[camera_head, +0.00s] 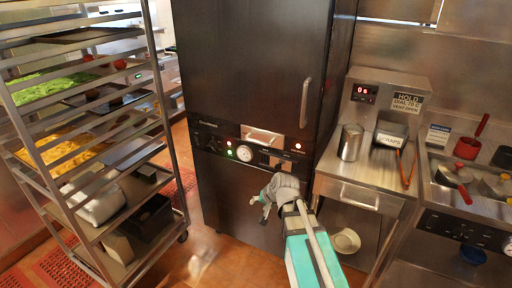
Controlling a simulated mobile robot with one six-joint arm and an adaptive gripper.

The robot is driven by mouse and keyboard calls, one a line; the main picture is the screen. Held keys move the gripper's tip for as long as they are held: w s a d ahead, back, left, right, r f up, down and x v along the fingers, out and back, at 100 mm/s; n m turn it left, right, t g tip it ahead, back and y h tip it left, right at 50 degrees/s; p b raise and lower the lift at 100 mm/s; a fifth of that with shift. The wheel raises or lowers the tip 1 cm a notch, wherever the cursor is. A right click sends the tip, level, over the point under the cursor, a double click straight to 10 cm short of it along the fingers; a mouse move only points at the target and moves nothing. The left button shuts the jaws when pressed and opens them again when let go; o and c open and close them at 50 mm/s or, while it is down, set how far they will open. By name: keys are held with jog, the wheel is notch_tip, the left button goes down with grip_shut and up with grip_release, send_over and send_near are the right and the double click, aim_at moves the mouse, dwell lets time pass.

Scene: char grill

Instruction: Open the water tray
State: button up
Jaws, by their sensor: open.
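A tall black cabinet (245,65) stands in the middle, with its upper door shut. On the control band below that door is a small silver pull front (263,134), which looks like the water tray; it appears shut, and I can read no label on it. My gripper (260,206) is open and empty, in front of the cabinet's lower black panel. It shows below the silver front and apart from it. My arm comes in from the bottom and hides part of the lower cabinet.
A wheeled rack (165,150) with food trays stands at the left. A steel counter (338,160) at the right has a drawer, a metal cup (350,142), a scraps bin (391,133) and tongs (404,166). Tiled floor is free between rack and cabinet.

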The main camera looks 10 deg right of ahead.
jog(key=w+r+m+t+y+b, duration=0.1)
jog(key=w+r+m+t+b, duration=0.3)
jog(key=w, duration=0.6)
jog(key=m+t+h, duration=0.2)
jog(key=m+t, duration=0.5)
jog(key=m, duration=0.3)
send_near(258, 143)
jog(key=v, duration=0.3)
jog(key=shift+w+a+r, duration=0.15)
jog(key=shift+w, duration=0.1)
jog(key=x, duration=0.4)
jog(key=b+x, duration=0.1)
jog(key=x, duration=0.4)
jog(key=b+x, duration=0.1)
jog(key=x, duration=0.3)
jog(key=shift+w+f, duration=0.3)
grip_shut()
